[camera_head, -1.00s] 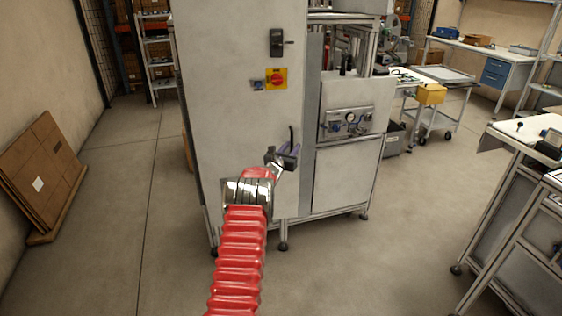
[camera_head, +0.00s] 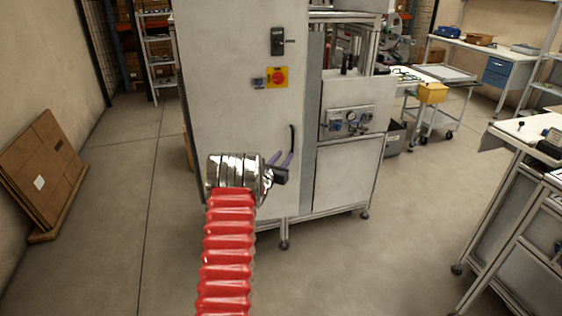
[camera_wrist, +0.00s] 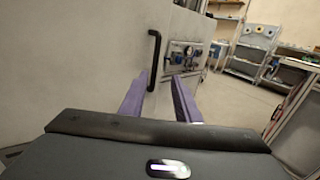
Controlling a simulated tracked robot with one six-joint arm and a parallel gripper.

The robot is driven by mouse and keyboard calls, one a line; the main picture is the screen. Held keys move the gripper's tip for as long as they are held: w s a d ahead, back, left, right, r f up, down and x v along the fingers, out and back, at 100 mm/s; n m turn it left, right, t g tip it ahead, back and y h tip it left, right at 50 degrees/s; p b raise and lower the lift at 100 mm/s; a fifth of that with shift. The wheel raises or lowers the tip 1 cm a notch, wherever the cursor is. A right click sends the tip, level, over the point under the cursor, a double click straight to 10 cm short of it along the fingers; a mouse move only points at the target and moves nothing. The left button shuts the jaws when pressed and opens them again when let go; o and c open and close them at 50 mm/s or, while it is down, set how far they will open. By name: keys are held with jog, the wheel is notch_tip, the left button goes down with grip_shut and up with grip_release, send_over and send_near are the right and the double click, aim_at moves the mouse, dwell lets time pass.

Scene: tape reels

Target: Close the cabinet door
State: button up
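The cabinet door (camera_head: 235,100) is a tall light-grey panel on the front of a machine cabinet in the head view. I cannot tell whether it is fully closed or slightly ajar. A black vertical handle (camera_head: 292,138) is near its right edge; it also shows in the wrist view (camera_wrist: 153,58). My gripper (camera_head: 286,160) has purple fingers and is in front of the door, just below and left of the handle. The handle stands beyond the fingertips, and contact is not visible.
A red-and-yellow switch (camera_head: 277,78) and a black latch (camera_head: 277,42) are on the door. A gauge panel (camera_head: 347,121) is right of it. Brown boards (camera_head: 42,175) lean on the left wall. A workbench (camera_head: 520,190) stands at right. The floor between is clear.

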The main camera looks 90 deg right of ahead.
jog(key=shift+v, duration=1.05)
